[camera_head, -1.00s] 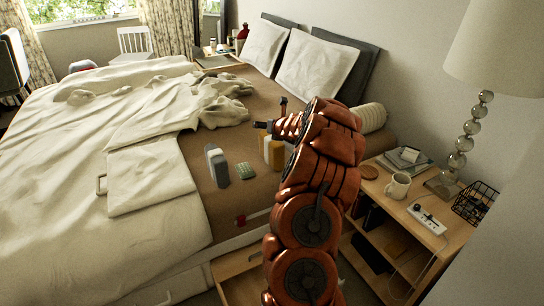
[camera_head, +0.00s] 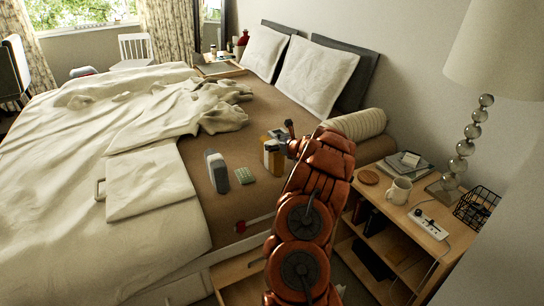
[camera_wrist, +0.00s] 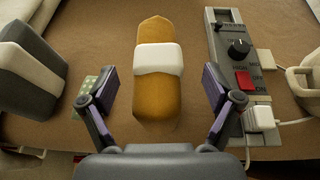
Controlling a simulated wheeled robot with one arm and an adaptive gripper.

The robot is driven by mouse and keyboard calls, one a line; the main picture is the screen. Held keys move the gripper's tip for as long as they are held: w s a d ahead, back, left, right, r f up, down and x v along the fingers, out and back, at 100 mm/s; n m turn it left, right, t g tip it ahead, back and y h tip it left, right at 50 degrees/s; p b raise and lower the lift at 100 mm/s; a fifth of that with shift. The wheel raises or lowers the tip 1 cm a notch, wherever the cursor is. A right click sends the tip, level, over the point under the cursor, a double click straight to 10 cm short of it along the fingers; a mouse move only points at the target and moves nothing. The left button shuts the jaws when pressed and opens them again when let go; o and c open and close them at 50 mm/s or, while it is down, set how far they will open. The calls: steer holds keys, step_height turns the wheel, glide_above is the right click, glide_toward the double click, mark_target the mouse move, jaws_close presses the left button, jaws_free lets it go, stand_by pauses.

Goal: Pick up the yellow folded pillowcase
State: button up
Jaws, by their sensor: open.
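The yellow folded pillowcase (camera_wrist: 156,96) has a white band around it and shows between my fingers in the wrist view. In the head view the yellow pillowcase (camera_head: 271,163) is on the brown bed cover near the bed's right side, partly hidden by my gripper. My gripper (camera_wrist: 160,78) is open, with one finger on each side of the pillowcase and a gap on both sides. In the head view my gripper (camera_head: 280,142) is just above and beside it. I cannot tell the height between them.
A grey banded folded item (camera_head: 216,172) and a small green item (camera_head: 245,175) lie to the left. A cream bolster (camera_head: 357,124) lies to the right. The nightstand holds a mug (camera_head: 399,190) and a power strip (camera_head: 428,223).

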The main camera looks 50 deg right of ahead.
mark_target(273, 143)
steer(key=shift+p+x, duration=0.45)
steer(key=shift+x, duration=1.8)
jaws_close()
